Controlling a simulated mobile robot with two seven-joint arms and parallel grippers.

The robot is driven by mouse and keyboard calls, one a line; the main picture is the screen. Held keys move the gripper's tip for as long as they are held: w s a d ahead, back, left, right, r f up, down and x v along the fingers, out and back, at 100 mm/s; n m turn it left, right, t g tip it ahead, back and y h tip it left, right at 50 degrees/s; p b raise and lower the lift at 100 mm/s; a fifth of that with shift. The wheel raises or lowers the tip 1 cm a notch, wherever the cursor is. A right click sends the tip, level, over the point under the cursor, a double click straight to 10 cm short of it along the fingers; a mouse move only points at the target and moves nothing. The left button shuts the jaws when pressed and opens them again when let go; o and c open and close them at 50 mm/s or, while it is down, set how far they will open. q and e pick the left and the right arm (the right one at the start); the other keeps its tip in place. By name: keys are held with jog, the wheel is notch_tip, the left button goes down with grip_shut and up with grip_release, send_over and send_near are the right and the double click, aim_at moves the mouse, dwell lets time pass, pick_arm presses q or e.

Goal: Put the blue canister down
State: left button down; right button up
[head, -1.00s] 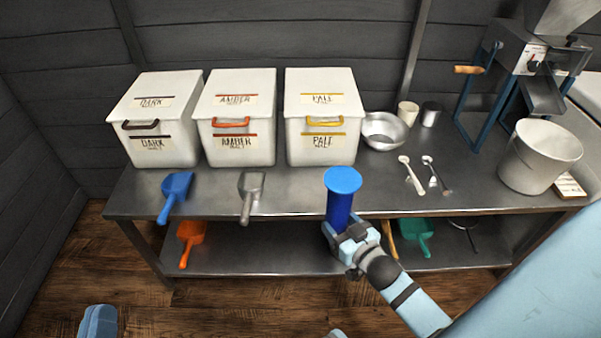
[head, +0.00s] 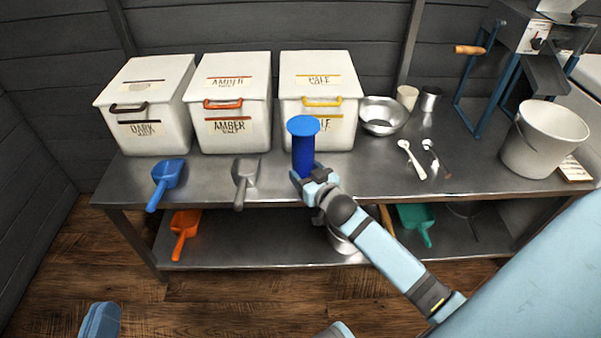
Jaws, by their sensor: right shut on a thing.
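The blue canister (head: 303,153) is upright, with a wide round blue top, in front of the pale malt bin. My right gripper (head: 307,174) is shut around its lower part. The canister is above the front part of the steel bench (head: 215,190). Its base is hidden by the gripper, so I cannot tell whether it touches the bench. My left gripper is not in view.
Dark (head: 150,105), amber (head: 232,105) and pale (head: 318,75) bins stand at the back. A blue scoop (head: 168,178) and a grey scoop (head: 244,175) lie left of the canister. A bowl (head: 382,115), spoons (head: 411,158) and a bucket (head: 543,140) are to the right.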

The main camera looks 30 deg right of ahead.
aim_at(300, 167)
jog(key=w, duration=0.2)
jog(key=w+b, duration=0.1)
jog(key=shift+d+f, duration=0.1)
jog(key=shift+f, duration=0.15)
jog(key=shift+s+f+b, duration=0.1)
jog(key=shift+f+b, duration=0.2)
jog(key=shift+f, duration=0.3)
pick_arm(q)
notch_tip(300, 167, down, 3)
jog(key=shift+d+r+g, duration=0.1)
jog(key=shift+g, duration=0.5)
pick_arm(e)
jog(key=shift+r, duration=0.1)
jog(key=shift+f, duration=0.2)
jog(key=o, duration=0.9)
jog(key=shift+c, duration=0.2)
jog(key=shift+r, duration=0.1)
